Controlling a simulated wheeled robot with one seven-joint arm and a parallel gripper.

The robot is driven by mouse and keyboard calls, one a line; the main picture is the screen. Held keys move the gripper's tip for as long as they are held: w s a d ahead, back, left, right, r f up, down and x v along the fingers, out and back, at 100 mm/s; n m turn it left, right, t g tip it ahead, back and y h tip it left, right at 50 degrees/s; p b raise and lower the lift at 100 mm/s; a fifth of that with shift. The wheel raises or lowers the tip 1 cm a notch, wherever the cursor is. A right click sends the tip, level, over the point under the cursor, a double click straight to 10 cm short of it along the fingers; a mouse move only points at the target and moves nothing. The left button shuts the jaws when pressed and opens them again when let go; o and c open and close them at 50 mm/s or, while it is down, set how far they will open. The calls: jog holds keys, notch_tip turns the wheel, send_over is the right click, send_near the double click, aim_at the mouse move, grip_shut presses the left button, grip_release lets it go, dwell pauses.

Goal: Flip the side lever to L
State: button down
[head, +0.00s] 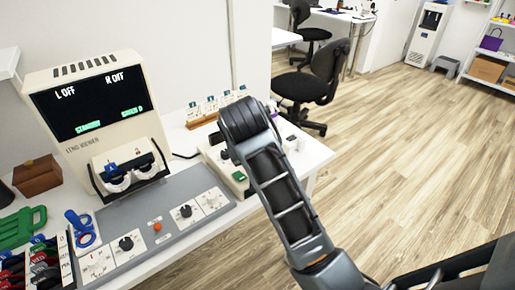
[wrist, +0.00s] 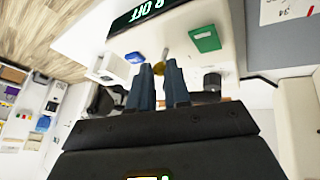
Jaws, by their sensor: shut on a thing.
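The lens viewer (head: 140,90) stands on the bench at the left. In the wrist view the two blue-grey fingers of my gripper (wrist: 160,86) are shut on a small brass-coloured piece, seemingly the knob of the side lever (wrist: 158,68). Most of the lever is hidden, and I cannot tell its position. In the head view my arm hides the fingers.
A grey control panel (head: 150,212) with dials lies before the viewer. Green (head: 25,226) and blue (head: 80,226) tools lie at the left. A white unit (head: 215,156) stands behind my arm. A black chair (head: 312,88) is beyond; the floor at right is clear.

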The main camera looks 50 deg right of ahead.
jog(key=h+p, duration=0.1)
jog(key=a+h, duration=0.1)
jog(key=h, duration=0.1)
jog(key=shift+w+a+f+n+g+p, duration=0.2)
jog(key=shift+a+n+g+p, duration=0.1)
jog(key=shift+n+g+p, duration=0.1)
jog(key=shift+w+a+f+n+g+h, duration=0.1)
jog(key=shift+a+f+n+g+h, duration=0.15)
jog(key=shift+h, duration=0.55)
jog(key=shift+w+a+f+n+g+h, duration=0.15)
jog(key=shift+a+h, duration=0.15)
jog(key=shift+h, duration=0.5)
jog(key=c, duration=1.1)
grip_release()
